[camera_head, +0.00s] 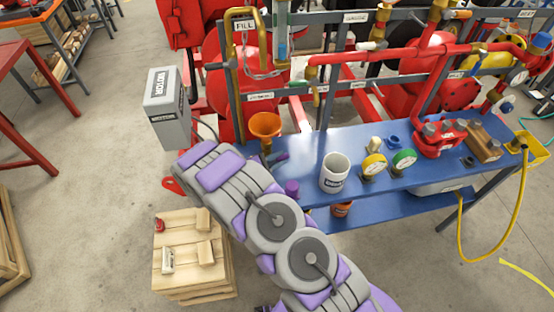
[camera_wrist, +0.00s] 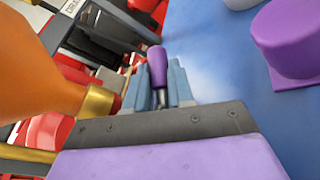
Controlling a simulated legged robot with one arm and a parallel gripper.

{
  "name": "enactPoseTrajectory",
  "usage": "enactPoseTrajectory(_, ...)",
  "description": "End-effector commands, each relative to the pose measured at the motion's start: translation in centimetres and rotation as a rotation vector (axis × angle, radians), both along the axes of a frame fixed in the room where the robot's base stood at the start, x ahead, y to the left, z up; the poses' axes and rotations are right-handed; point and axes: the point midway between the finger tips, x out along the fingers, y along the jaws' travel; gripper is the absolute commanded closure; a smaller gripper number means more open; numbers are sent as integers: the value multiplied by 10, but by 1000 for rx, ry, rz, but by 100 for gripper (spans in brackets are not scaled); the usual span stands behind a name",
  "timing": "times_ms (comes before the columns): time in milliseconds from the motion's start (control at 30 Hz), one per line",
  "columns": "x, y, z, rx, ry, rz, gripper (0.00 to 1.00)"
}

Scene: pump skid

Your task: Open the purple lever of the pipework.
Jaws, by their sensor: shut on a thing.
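In the wrist view, the purple lever (camera_wrist: 157,62) has a rounded purple grip on a dark stem. My gripper (camera_wrist: 161,82) has its two grey-blue fingers on either side of the grip, shut on it. The lever's lower end and pivot are hidden behind the gripper body. In the head view, my arm reaches from the bottom towards the bench's left end. The gripper and lever are mostly hidden there, so the lever's angle cannot be told.
The orange funnel (camera_head: 265,125) with its brass neck is close left of the gripper in the wrist view (camera_wrist: 40,65). A wooden crate (camera_head: 190,280) stands on the floor.

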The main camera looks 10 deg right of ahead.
Motion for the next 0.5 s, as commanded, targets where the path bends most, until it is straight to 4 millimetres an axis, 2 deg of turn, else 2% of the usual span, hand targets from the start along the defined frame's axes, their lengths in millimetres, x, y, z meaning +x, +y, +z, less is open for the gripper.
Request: enactPoseTrajectory(500, -1, 4, 8, -333, -1, -6, 100)
